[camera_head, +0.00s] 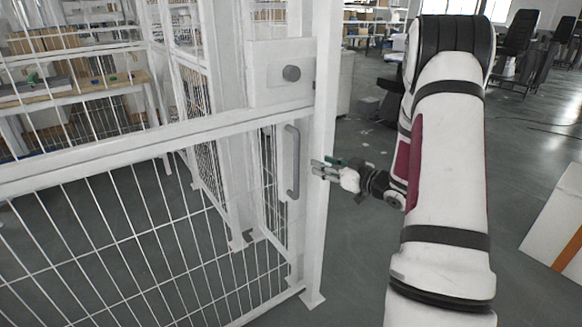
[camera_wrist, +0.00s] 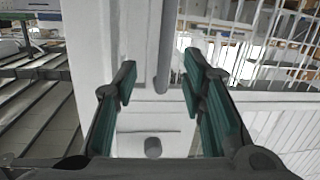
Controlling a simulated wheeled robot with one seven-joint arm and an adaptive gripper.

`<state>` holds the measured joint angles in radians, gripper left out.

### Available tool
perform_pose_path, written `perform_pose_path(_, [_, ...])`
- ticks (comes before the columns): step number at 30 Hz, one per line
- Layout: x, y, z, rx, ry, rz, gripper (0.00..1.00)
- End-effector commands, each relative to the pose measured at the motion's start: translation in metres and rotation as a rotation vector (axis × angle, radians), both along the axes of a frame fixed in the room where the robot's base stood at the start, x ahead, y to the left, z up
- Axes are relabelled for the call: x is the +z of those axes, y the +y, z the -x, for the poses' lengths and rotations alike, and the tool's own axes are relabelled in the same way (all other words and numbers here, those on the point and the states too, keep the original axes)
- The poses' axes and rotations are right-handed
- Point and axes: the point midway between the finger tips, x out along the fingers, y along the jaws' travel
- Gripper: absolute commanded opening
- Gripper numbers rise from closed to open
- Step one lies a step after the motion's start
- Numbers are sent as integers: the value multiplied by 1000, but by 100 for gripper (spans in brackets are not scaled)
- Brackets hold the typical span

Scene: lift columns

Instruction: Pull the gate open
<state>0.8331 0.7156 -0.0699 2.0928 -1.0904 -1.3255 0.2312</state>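The gate (camera_head: 130,150) is a white frame with wire mesh on the left of the head view. It appears shut against a white post (camera_head: 322,100). A grey vertical handle (camera_head: 292,165) is on the gate's right edge, below a white lock box with a round grey knob (camera_head: 291,73). My gripper (camera_head: 320,168) is just right of the handle, its fingertips overlapping the post. In the wrist view my gripper (camera_wrist: 158,82) is open and empty. The handle (camera_wrist: 166,45) shows between its green-padded fingers, and the knob (camera_wrist: 153,148) shows lower down. I cannot tell the depth between fingertips and handle.
Shelves with boxes and a workbench (camera_head: 75,90) stand behind the mesh. Black chairs (camera_head: 518,35) are at the back right. A white panel with an orange stripe (camera_head: 555,225) stands at the right. The grey floor between the post and my arm is clear.

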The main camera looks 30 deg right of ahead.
Motion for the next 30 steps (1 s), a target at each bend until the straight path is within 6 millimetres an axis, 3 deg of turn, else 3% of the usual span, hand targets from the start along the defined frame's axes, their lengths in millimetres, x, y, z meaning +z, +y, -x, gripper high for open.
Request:
perform_pose_path(1, [-16, -4, 6, 16, -24, -32, 38])
perform_pose_path(3, [-25, -5, 13, 41, -57, -67, 38])
perform_pose_path(7, [-32, -5, 21, 67, -96, -105, 38])
perform_pose_path(11, [-33, -3, 16, 75, -105, -112, 38])
perform_pose_path(30, [-33, 23, -92, 74, -104, -108, 38])
